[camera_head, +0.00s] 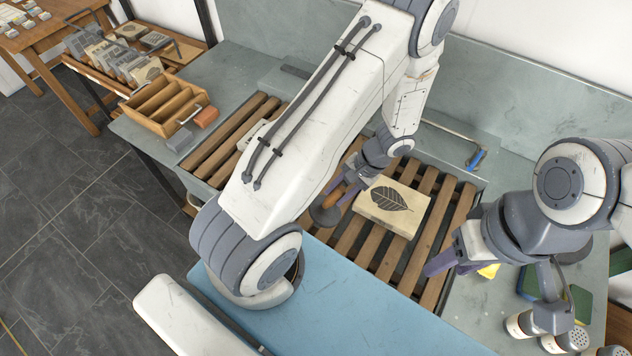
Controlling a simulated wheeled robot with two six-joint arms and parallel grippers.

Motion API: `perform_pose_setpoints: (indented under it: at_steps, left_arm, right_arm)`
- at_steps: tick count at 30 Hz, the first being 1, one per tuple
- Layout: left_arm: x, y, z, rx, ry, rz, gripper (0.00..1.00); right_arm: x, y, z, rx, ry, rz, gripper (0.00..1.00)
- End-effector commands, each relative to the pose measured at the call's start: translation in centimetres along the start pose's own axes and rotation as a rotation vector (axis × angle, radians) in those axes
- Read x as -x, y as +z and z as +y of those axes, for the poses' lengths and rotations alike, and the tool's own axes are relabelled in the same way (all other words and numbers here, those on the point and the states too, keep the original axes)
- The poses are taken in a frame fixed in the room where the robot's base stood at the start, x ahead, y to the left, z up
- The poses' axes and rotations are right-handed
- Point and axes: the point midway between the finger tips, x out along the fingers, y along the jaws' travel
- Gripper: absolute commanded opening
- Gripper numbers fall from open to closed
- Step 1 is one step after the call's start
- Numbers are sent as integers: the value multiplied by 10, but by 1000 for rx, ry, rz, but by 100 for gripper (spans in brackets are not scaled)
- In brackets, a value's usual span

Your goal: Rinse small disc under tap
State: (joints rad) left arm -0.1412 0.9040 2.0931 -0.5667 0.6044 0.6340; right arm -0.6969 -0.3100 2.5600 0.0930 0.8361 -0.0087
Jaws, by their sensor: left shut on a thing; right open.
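My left gripper (345,195) is shut on the wooden handle of a small dark disc (324,214). The disc is at the left side of a pale stone with a leaf drawing (393,206); I cannot tell whether it touches the slats below. A thin grey pipe with a blue end, which looks like the tap (478,160), is at the back right of the slatted rack, apart from the disc. My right gripper (452,262) is open and empty at the right edge of the rack.
Wooden slats (456,210) cover the sink. A wooden divided box (165,104), a grey block and an orange block stand at the left. Shaker jars (566,342) and a green-yellow sponge (582,302) are at the front right. My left arm hides much of the middle.

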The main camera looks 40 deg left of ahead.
Motion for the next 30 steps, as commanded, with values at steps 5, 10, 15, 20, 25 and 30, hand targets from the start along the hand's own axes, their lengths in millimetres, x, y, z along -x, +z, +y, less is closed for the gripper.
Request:
perform_pose_setpoints:
  at_steps: [5, 10, 15, 20, 25, 30]
  left_arm:
    - [12, 12, 5, -2, -2, 0, 0]
    - [21, 22, 11, -2, -2, 0, 0]
    - [30, 32, 17, -2, -2, -1, 0]
    - [36, 39, 21, -2, -2, -1, 0]
    - [37, 42, 23, -1, -2, -1, 0]
    - [37, 42, 23, 0, -2, -1, 0]
  right_arm:
    - [8, 0, -1, 0, 0, 0, 48]
    - [14, -1, -1, 0, 0, 0, 48]
    - [20, -1, -1, 0, 0, 0, 48]
    - [23, -1, -2, 0, 0, 0, 48]
    - [24, -1, -2, 0, 0, 0, 48]
    - [24, -1, -2, 0, 0, 0, 48]
